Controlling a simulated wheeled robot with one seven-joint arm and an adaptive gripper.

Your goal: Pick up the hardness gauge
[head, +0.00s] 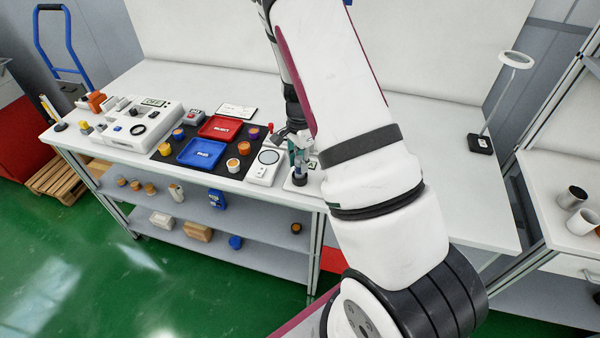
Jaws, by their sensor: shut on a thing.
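The hardness gauge (300,168) appears to be the slim, upright grey-and-dark tool at the right end of the row of items on the white bench. It stands over a small white plate (299,186); I cannot tell whether it touches the plate. My gripper (297,144) is at its upper part, shut on it, with a teal patch showing between or beside the fingers. My own large white arm hides the bench just to the right and part of the gripper.
Left of the gauge are a white scale (265,168), a black mat with a red tray (221,127), a blue tray (201,153) and several small cups, and a large white instrument (140,121). A ring lamp (481,142) stands at right. Bench space right of my arm is clear.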

